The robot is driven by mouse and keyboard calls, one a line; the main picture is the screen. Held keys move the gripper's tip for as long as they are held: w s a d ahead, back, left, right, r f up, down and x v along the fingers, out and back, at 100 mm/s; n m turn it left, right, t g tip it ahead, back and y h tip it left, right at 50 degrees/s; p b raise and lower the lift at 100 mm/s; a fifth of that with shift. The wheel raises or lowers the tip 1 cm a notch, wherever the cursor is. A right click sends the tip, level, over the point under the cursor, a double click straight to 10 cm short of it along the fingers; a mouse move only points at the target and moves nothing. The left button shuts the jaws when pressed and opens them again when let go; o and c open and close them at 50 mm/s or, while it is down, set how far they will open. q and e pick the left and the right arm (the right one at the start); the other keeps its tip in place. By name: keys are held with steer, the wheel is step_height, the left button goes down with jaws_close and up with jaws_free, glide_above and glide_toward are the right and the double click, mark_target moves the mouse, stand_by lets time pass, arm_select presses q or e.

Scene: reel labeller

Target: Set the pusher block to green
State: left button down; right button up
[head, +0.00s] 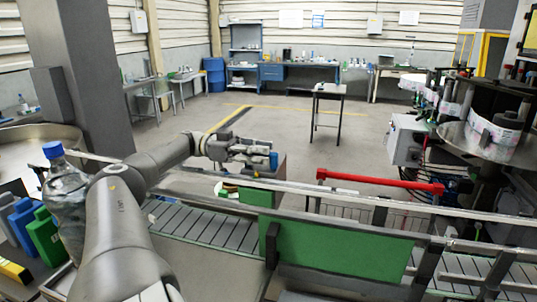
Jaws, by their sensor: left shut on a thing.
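My left gripper (262,156) is stretched out over the far side of the conveyor (205,227). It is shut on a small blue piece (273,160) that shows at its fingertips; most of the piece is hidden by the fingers. At the lower left, a green block (46,238) stands beside a blue block (22,222), with a grey one at the picture's edge. I cannot tell from this view which part is the pusher block. My right gripper is not in view.
A clear bottle with a blue cap (53,149) stands at the left near my arm. A green panel (345,256) and a red bar (380,181) line the conveyor. The reel machine (487,145) stands at the right. The floor behind is mostly open.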

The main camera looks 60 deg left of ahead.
arm_select(q)
steer(key=shift+s+a, duration=0.1)
stand_by(0.3)
steer(key=c, duration=1.3)
jaws_free()
steer(key=shift+r, duration=0.1)
step_height(320, 180, up, 10)
steer(key=shift+f, duration=0.1)
